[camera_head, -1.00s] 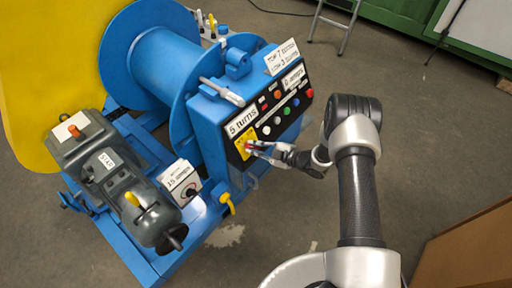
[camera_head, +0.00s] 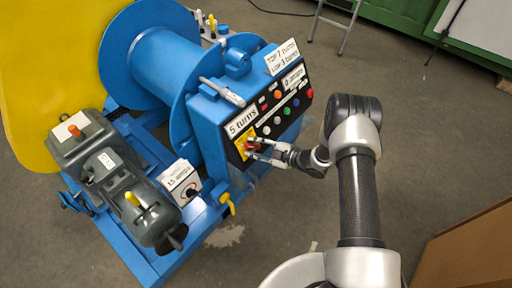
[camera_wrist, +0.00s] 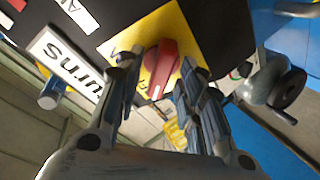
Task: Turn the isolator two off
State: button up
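The isolator is a red rotary knob (camera_wrist: 161,68) on a yellow plate (camera_wrist: 178,27), on the black panel of the blue machine. In the head view the yellow plate (camera_head: 240,142) sits at the panel's lower left, below the "5 turns" label. My gripper (camera_head: 251,148) reaches it from the right. In the wrist view my gripper (camera_wrist: 156,78) has its fingers apart, one on each side of the red knob. A gap seems to show between the knob and each finger; contact cannot be told. Which isolator is number two is not readable.
Several coloured buttons (camera_head: 285,112) are on the panel to the upper right. A white-handled lever (camera_head: 222,92) stands out above the panel. A small knob box (camera_head: 181,182) and a yellow handle (camera_head: 227,203) are lower left.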

jog(key=shift+d, duration=0.1)
jog(key=v, duration=1.2)
